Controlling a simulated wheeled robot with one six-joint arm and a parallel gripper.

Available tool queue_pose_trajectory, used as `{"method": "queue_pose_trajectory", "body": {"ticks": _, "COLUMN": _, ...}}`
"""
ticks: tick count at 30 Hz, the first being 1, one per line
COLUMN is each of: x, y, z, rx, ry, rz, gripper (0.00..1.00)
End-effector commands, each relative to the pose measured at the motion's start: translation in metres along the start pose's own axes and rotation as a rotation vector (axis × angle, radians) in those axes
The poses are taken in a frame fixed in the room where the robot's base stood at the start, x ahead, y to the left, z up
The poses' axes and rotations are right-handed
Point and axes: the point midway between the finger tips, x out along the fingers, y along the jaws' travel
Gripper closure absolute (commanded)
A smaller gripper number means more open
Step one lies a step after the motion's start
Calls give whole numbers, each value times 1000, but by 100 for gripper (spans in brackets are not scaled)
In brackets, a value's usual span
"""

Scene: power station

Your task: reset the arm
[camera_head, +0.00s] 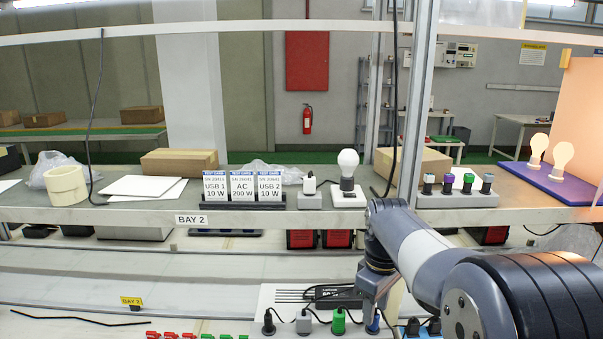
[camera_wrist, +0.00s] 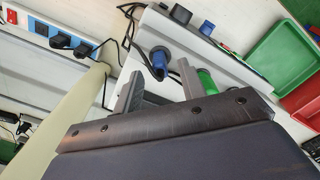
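My arm reaches in from the lower right in the head view, and my gripper (camera_head: 371,300) points down over the lower bench, just above a blue plug (camera_head: 373,324). In the wrist view the two fingers of my gripper (camera_wrist: 158,86) stand apart with nothing visible held between them. The blue plug (camera_wrist: 160,60) shows beyond the fingers there, and a green plug (camera_wrist: 206,82) is partly hidden behind the right finger. I cannot tell whether the fingers touch any plug.
Black, grey and green plugs (camera_head: 338,322) stand in a row left of my gripper, beside a black box (camera_head: 336,297). A metal post (camera_head: 414,110) rises close behind my arm.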

Motion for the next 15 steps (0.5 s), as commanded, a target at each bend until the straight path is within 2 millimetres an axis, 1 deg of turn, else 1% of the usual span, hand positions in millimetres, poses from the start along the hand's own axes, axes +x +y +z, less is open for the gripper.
{"method": "queue_pose_trajectory", "body": {"ticks": 1, "x": 8, "y": -1, "z": 1, "rx": 0, "ry": -3, "rz": -3, "gripper": 61}}
{"method": "queue_pose_trajectory", "body": {"ticks": 6, "x": 26, "y": 0, "z": 0, "rx": 0, "ry": -1, "rz": -1, "gripper": 61}}
{"method": "queue_pose_trajectory", "body": {"ticks": 7, "x": 23, "y": 0, "z": 0, "rx": 0, "ry": 1, "rz": 1, "gripper": 61}}
{"method": "queue_pose_trajectory", "body": {"ticks": 15, "x": 23, "y": 0, "z": 0, "rx": 0, "ry": 1, "rz": 1, "gripper": 61}}
